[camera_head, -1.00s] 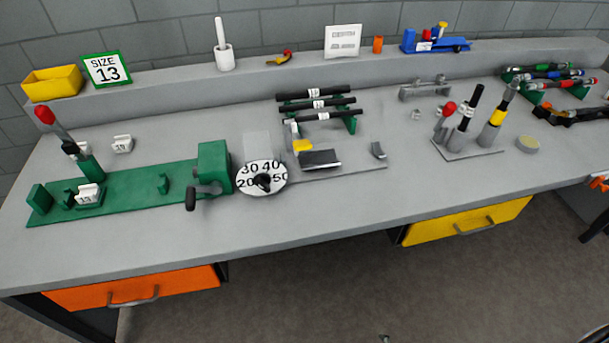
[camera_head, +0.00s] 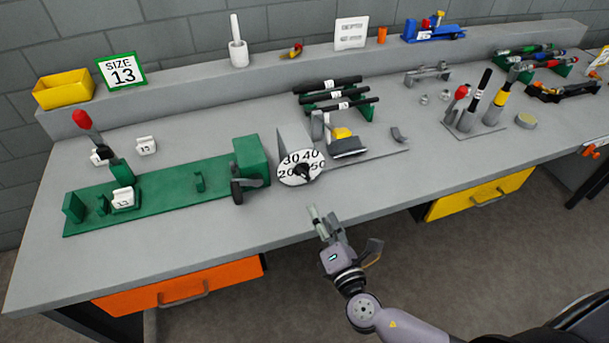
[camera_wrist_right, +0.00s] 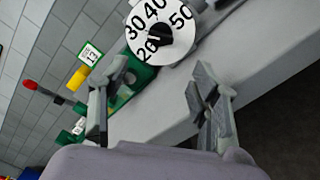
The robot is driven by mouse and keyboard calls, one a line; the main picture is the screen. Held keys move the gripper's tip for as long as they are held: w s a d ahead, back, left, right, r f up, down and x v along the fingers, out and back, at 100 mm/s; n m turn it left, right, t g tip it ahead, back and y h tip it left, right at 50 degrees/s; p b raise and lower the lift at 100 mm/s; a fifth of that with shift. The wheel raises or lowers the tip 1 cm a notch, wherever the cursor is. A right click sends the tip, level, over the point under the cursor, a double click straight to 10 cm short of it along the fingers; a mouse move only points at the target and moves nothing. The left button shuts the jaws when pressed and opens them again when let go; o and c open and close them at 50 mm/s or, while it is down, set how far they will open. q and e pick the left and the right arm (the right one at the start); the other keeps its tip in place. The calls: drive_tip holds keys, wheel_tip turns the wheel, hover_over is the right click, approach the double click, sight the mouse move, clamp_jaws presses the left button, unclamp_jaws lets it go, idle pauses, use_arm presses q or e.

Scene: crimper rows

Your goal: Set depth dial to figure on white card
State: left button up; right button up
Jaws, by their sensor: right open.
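The depth dial (camera_head: 289,176) is a white disc with black figures 20, 30, 40 and 50 and a black knob (camera_head: 302,170). It stands near the bench's front edge and also shows in the wrist view (camera_wrist_right: 181,49). I cannot tell its exact setting. A white card (camera_head: 351,33) stands on the back ledge; its print is too small to read. My right gripper (camera_head: 320,213) is open and empty, in front of and below the dial, apart from it. In the wrist view its fingers (camera_wrist_right: 162,78) spread below the dial. My left gripper is not in view.
Left of the dial is a green fixture (camera_head: 160,190) with a crank (camera_head: 240,188) and red-knobbed lever (camera_head: 82,119). A black-topped block (camera_head: 347,147) and dark bars (camera_head: 333,95) stand to its right. A green-framed SIZE 13 sign (camera_head: 122,71) is behind. The bench front (camera_head: 225,240) is clear.

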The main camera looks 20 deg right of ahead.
sight(304, 178)
drive_tip(key=w, duration=0.4)
drive_tip(key=w+p, duration=0.1)
drive_tip(key=w, duration=0.3)
drive_tip(key=w+p, duration=0.1)
drive_tip(key=w, duration=0.3)
drive_tip(key=shift+w+a, duration=0.3)
drive_tip(key=shift+w, duration=0.1)
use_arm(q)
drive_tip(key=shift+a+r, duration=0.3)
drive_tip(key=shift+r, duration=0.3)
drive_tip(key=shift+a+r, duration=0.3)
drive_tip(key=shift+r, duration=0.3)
use_arm(e)
drive_tip(key=shift+c, duration=0.3)
drive_tip(key=c, duration=0.4)
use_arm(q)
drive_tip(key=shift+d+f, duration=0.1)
use_arm(e)
drive_tip(key=c, duration=0.7)
